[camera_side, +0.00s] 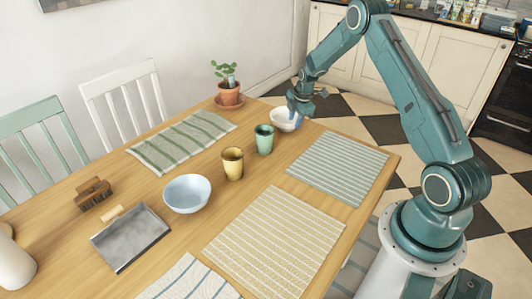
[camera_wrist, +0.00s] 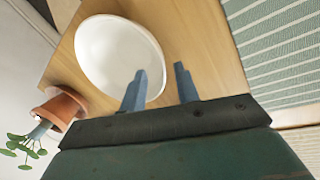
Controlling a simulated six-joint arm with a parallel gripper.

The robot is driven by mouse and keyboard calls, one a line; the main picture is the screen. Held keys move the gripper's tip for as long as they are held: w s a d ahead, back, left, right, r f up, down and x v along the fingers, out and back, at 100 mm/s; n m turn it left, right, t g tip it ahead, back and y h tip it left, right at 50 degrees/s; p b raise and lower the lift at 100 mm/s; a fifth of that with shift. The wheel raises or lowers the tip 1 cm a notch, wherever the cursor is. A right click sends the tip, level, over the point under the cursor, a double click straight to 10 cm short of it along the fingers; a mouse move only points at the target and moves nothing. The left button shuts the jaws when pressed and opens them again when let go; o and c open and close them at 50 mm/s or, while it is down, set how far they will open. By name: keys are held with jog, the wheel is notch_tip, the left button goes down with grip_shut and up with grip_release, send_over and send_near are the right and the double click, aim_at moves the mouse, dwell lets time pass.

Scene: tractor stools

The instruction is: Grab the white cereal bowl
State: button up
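The white cereal bowl (camera_side: 283,121) stands upright near the far end of the wooden table. In the wrist view the white bowl (camera_wrist: 112,57) looks empty, and its rim is in full outline except where a finger covers it. My gripper (camera_side: 297,108) is at the bowl's rim in the side view. In the wrist view my gripper (camera_wrist: 161,80) has its two fingers apart. The left finger overlaps the bowl's near right rim and the right finger is over bare table outside it. I cannot tell whether a finger touches the bowl.
A potted plant (camera_side: 229,90) stands left of the white bowl. A green cup (camera_side: 264,139), a yellow cup (camera_side: 233,164) and a light blue bowl (camera_side: 187,193) stand nearer. A green striped placemat (camera_side: 338,167) lies to the right. The table's far edge is close behind the white bowl.

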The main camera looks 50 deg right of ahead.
jog(key=shift+x, duration=1.3)
jog(key=shift+c, duration=0.4)
grip_shut()
